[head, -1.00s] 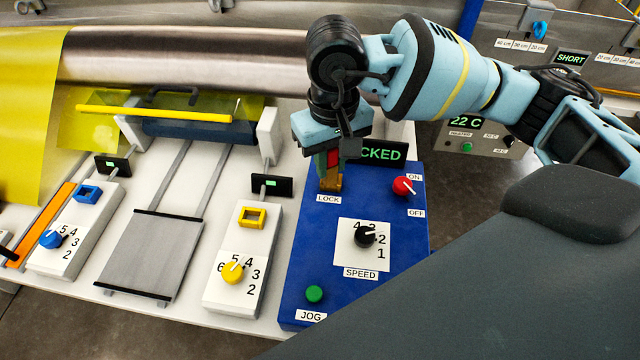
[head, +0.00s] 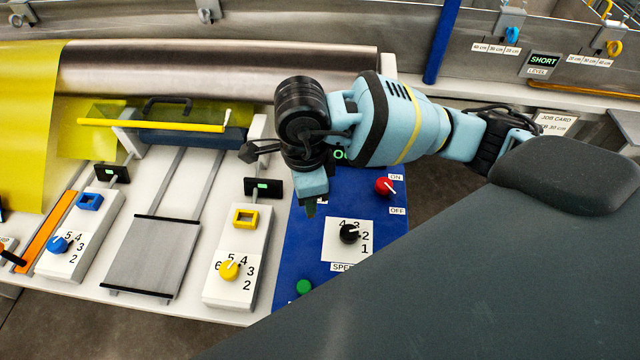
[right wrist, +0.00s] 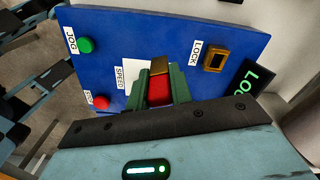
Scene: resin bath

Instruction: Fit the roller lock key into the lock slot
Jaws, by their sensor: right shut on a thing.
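My right gripper (head: 310,208) is over the blue control panel (head: 305,250), beside the speed dial. In the right wrist view, its green fingers (right wrist: 160,95) are shut on the roller lock key (right wrist: 159,90), which has a red body and a brass-coloured end. The key looks apart from the slot. The brass-rimmed lock slot (right wrist: 215,61) shows a dark opening, next to the LOCK label. In the head view my right arm hides the slot, and I cannot make out the key. My left gripper is not in view.
The panel carries a black speed dial (head: 348,233), a red knob (head: 384,187) and a green button (head: 303,287). A green-lettered display (right wrist: 252,85) is beside the slot, partly cut off. A steel roller (head: 220,68) lies behind. Two white dial boxes stand left of the panel.

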